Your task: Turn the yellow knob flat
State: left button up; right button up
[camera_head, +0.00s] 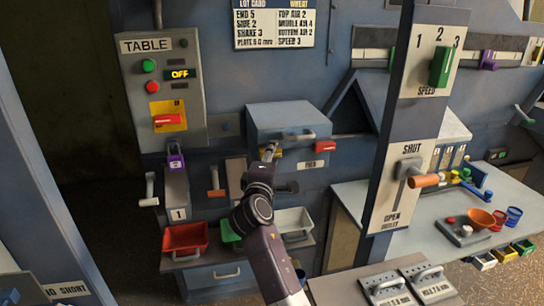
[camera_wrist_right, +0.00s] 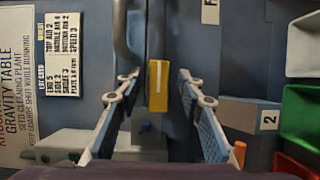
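The yellow knob (camera_wrist_right: 158,86) sits on the blue machine front. In the right wrist view its long side runs up and down the picture, between my right gripper's fingers. In the head view a sliver of the knob (camera_head: 277,153) shows below a grey bar handle, partly hidden by the gripper. My right gripper (camera_wrist_right: 157,95) is open, with a clear gap on both sides of the knob. In the head view the right gripper (camera_head: 268,152) reaches up from the bottom middle. My left gripper is not in view.
A grey bar handle (camera_head: 300,135) runs just above the knob, and a red handle (camera_head: 326,147) is to its right. Red (camera_head: 185,239) and white (camera_head: 293,221) bins stand below. A post with an orange-handled lever (camera_head: 424,181) stands right of the arm.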

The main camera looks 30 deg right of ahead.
jog(key=v, duration=0.7)
jog(key=shift+s+a, duration=0.15)
jog(key=shift+a, duration=0.05)
